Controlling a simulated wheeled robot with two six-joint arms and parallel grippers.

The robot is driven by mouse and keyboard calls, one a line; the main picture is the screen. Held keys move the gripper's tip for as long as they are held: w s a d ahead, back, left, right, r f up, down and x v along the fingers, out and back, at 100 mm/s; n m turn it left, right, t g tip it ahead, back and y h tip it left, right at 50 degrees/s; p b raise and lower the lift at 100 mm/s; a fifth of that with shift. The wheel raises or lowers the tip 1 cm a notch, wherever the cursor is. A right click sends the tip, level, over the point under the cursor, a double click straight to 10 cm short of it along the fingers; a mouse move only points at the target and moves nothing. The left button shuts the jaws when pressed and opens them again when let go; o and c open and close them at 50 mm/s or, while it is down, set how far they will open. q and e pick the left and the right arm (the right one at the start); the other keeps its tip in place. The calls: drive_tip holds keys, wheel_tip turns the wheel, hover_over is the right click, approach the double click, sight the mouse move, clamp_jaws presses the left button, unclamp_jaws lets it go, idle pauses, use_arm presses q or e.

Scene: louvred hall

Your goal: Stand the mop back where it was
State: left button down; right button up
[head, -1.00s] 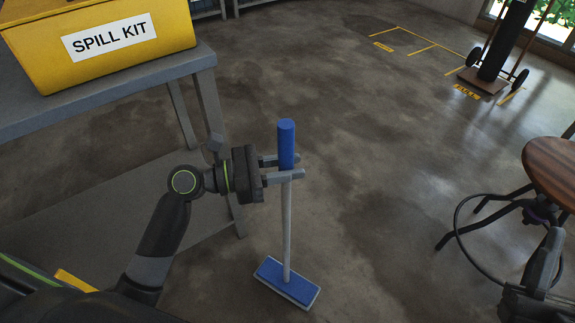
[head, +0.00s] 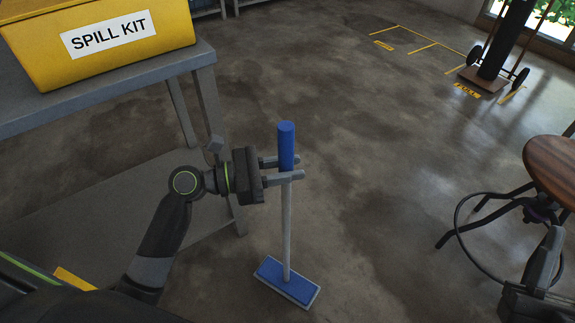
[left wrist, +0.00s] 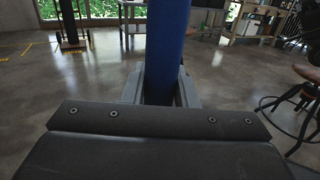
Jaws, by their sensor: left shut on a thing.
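The mop (head: 287,230) stands upright, with a blue grip at the top, a pale grey pole and a flat blue head (head: 288,280) low over the concrete floor. I cannot tell whether the head touches the floor. My left gripper (head: 284,169) is shut on the blue grip near its lower end. In the left wrist view the blue grip (left wrist: 165,50) stands between the fingers of my left gripper (left wrist: 160,88).
A grey table (head: 110,95) with a yellow spill kit box (head: 100,40) stands at the left. A wooden-topped stool (head: 552,165) stands at the right. A hand truck (head: 492,60) stands at the back right beside yellow floor markings (head: 420,50). The middle floor is clear.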

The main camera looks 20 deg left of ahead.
use_arm(q)
drive_tip(key=c, duration=1.1)
unclamp_jaws()
drive_tip(key=shift+f, duration=0.1)
